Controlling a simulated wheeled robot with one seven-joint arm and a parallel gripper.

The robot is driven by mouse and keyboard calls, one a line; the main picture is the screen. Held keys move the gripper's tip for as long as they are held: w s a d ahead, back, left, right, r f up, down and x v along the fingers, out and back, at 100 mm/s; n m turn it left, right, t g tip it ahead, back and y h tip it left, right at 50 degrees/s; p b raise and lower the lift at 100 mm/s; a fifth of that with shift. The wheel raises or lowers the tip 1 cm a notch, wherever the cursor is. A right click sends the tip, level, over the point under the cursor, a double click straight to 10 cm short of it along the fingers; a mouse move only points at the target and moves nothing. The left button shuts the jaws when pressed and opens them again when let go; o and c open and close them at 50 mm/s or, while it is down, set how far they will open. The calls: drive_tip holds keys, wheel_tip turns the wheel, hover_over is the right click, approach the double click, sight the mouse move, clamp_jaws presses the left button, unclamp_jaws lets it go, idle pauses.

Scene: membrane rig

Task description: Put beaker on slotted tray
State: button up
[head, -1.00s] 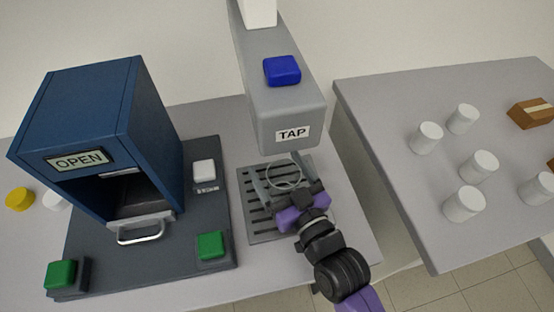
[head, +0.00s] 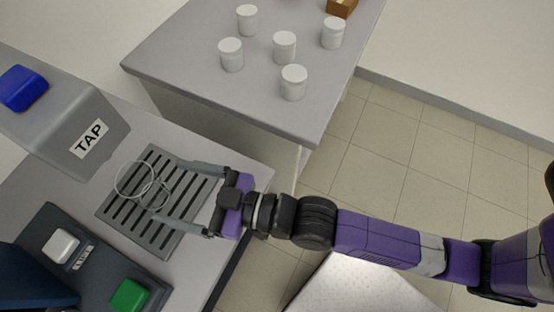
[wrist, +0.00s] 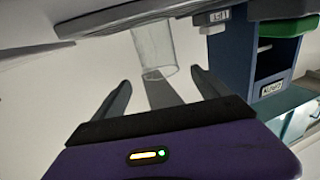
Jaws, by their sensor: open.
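The beaker (head: 135,179) is clear glass and stands upright on the slotted tray (head: 128,222), beside the tap. My gripper (head: 172,192) is open and empty, low over the tray. Its two fingers point at the beaker, which sits just past the fingertips and apart from them. In the wrist view the scene is upside down; the beaker (wrist: 155,50) shows beyond and between the open fingers (wrist: 160,80), with its base toward the tray at the top.
A dark panel (head: 45,225) with white and green (head: 128,295) buttons lies in front. Several white jars (head: 284,47) stand on another table across a gap.

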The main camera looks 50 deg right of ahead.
drive_tip(key=s+d, duration=0.1)
drive_tip(key=d, duration=0.1)
drive_tip(key=s+d+f+h, duration=0.1)
drive_tip(key=d, duration=0.1)
drive_tip(key=s+d+f+h, duration=0.1)
drive_tip(key=s+d, duration=0.1)
drive_tip(key=shift+d+f+m, duration=0.1)
drive_tip(key=shift+f+m, duration=0.05)
drive_tip(key=shift+m, duration=0.25)
drive_tip(key=s+d+m+h, duration=0.2)
drive_tip(key=s+d, duration=0.3)
drive_tip(key=s, duration=0.4)
drive_tip(key=s+d+m+g+h, duration=0.1)
drive_tip(key=s+d+h, duration=0.3)
drive_tip(key=s, duration=0.6)
drive_tip(key=shift+d+r+m+h, duration=0.4)
drive_tip(key=shift+r+m, duration=0.05)
drive_tip(key=shift+m, duration=0.45)
